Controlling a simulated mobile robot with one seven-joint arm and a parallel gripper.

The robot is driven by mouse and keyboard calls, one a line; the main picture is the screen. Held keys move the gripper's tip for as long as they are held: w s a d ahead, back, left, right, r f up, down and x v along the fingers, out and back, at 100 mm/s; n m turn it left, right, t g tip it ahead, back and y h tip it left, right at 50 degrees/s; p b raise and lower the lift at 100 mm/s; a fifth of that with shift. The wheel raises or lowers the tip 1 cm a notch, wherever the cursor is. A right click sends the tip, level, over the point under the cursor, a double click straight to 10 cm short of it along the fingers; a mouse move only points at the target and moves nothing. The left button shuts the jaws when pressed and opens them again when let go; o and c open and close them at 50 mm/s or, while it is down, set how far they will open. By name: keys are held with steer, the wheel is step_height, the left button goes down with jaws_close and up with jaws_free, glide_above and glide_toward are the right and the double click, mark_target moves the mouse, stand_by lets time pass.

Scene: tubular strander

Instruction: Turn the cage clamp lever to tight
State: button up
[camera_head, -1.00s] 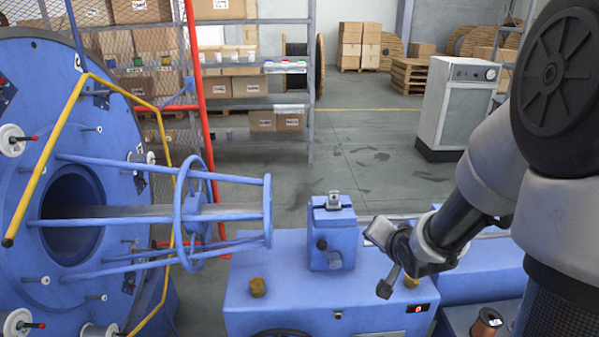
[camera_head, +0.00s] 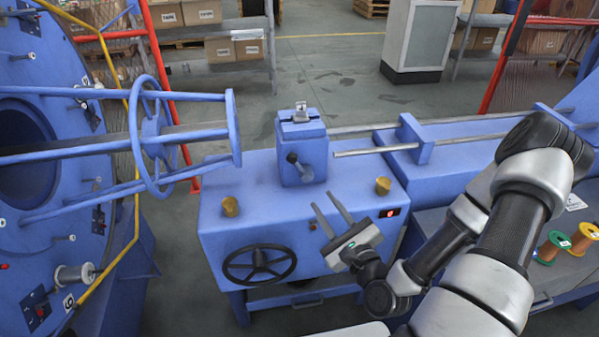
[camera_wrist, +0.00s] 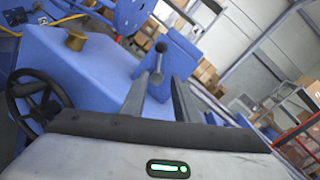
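The clamp lever (camera_head: 299,168) is a short dark lever with a round knob, on the front face of a blue block (camera_head: 302,132) that stands on the blue machine bed. My gripper (camera_head: 332,215) is open and empty, in front of and below the lever, apart from it. Its two fingers point up toward the block. In the wrist view the lever (camera_wrist: 158,62) shows beyond my gripper (camera_wrist: 160,95), its dark knob up and between the two fingers as seen from there. Any tight marking is too small to read.
A black handwheel (camera_head: 259,264) is on the bed's front. Brass-coloured knobs (camera_head: 230,206) (camera_head: 383,186) stand either side of the block. A blue tubular cage (camera_head: 160,140) lies to the left. Thread spools (camera_head: 553,246) stand at right.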

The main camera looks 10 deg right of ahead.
steer(key=b, duration=0.4)
glide_toward(298, 165)
steer(key=v, duration=0.2)
steer(key=b+x, duration=0.6)
steer(key=x, duration=0.4)
steer(key=shift+w, duration=0.35)
jaws_close()
